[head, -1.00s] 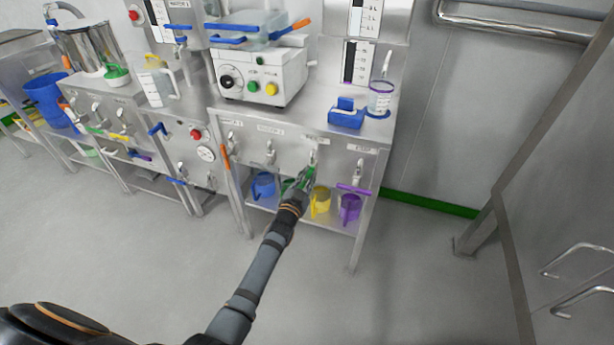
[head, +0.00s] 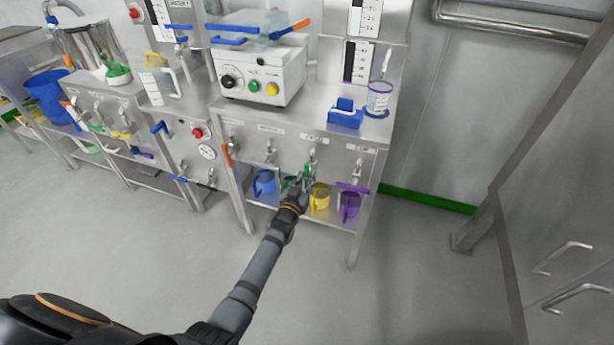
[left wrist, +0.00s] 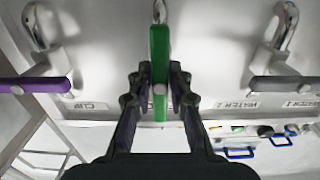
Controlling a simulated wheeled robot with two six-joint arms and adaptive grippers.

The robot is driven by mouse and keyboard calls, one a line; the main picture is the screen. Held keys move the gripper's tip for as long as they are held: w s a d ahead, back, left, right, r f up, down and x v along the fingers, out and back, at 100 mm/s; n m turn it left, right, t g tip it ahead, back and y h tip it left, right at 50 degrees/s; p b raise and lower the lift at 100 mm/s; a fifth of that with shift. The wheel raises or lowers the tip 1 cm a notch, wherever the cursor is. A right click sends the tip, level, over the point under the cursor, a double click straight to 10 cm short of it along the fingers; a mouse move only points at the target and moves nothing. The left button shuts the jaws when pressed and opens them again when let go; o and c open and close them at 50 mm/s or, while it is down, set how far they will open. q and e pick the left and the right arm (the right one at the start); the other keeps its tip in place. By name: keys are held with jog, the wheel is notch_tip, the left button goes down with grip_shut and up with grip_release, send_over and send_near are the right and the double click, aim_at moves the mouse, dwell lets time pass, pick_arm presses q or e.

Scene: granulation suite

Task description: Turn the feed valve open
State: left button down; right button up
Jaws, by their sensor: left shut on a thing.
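The green valve handle (head: 309,170) sits under a tap on the front panel of the steel bench. It also shows in the left wrist view (left wrist: 160,55), upright in the picture, in line with its spout. My left gripper (head: 303,183) is at the handle, and in the left wrist view its fingers (left wrist: 160,88) are shut on it from both sides. The neighbouring purple handle (left wrist: 35,85) and grey handle (left wrist: 285,87) lie crosswise. The label above the green handle is too small to read. My right gripper is not in view.
Blue (head: 264,183), yellow (head: 320,197) and purple jugs (head: 350,204) stand on the shelf below the taps, close to my left gripper. An orange handle (head: 227,155) hangs at the left. A white machine (head: 262,75) stands on the bench. The floor in front is clear.

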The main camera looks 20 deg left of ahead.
pick_arm(q)
jog(key=shift+f, duration=0.1)
jog(key=c, duration=1.2)
grip_release()
jog(key=shift+s, duration=0.1)
jog(key=s, duration=1.2)
jog(key=shift+a, duration=0.2)
